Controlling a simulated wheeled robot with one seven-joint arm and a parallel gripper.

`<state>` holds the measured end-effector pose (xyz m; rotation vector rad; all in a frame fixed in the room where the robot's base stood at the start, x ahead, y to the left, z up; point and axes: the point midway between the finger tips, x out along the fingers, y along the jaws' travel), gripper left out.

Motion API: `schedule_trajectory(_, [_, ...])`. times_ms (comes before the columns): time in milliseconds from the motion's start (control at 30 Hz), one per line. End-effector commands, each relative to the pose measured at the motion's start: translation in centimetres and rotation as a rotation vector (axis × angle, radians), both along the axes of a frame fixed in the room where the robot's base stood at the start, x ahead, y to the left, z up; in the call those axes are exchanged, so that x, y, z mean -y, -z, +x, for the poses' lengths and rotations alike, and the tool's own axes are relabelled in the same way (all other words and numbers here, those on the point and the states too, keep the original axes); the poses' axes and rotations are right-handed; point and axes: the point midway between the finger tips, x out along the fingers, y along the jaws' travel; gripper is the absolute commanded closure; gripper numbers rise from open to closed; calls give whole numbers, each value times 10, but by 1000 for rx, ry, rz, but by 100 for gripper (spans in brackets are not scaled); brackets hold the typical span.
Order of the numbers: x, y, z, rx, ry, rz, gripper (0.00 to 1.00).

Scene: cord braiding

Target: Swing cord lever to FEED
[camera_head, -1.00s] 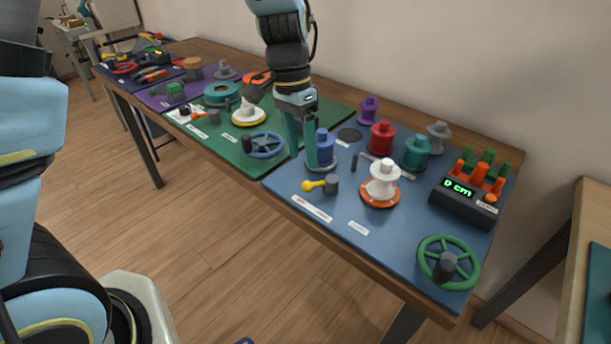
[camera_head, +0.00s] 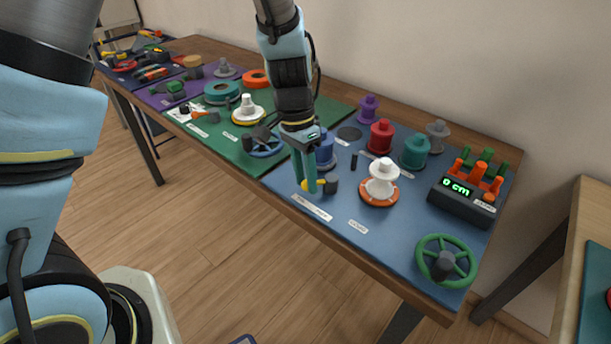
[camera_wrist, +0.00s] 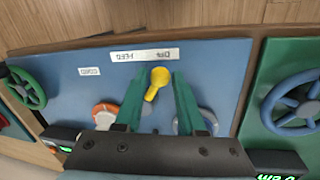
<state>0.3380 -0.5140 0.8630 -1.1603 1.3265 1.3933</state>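The cord lever (camera_head: 304,186) has a yellow handle and a grey pivot (camera_head: 331,184) near the front edge of the blue mat. My gripper (camera_head: 311,188) is down at the lever, its green fingers partly hiding the handle. In the wrist view, the yellow handle (camera_wrist: 155,85) lies between the two fingers of my gripper (camera_wrist: 161,76). The fingers are apart, with a narrow gap at the knob, so the gripper looks open around it. A white label strip (camera_wrist: 144,55) lies just beyond the knob; its upside-down print is hard to read.
A blue spool (camera_head: 325,150) stands right behind my gripper. A white spool (camera_head: 382,172) on an orange disc stands right of the lever. A counter box (camera_head: 464,197) reads 0 cm. A green handwheel (camera_head: 446,262) is at the near right, a blue one (camera_head: 265,146) at left.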

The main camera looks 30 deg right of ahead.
Motion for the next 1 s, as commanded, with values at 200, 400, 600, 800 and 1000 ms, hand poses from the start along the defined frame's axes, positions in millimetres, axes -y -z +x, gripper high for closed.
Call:
schedule_trajectory(200, [0,0,0,0,0,0,87])
schedule_trajectory(400, [0,0,0,0,0,0,100])
schedule_trajectory(600, [0,0,0,0,-1,-1,100])
schedule_trajectory(800, [-1,0,-1,0,-30,-1,100])
schedule_trajectory(1000, [-2,0,-7,0,-126,-1,100])
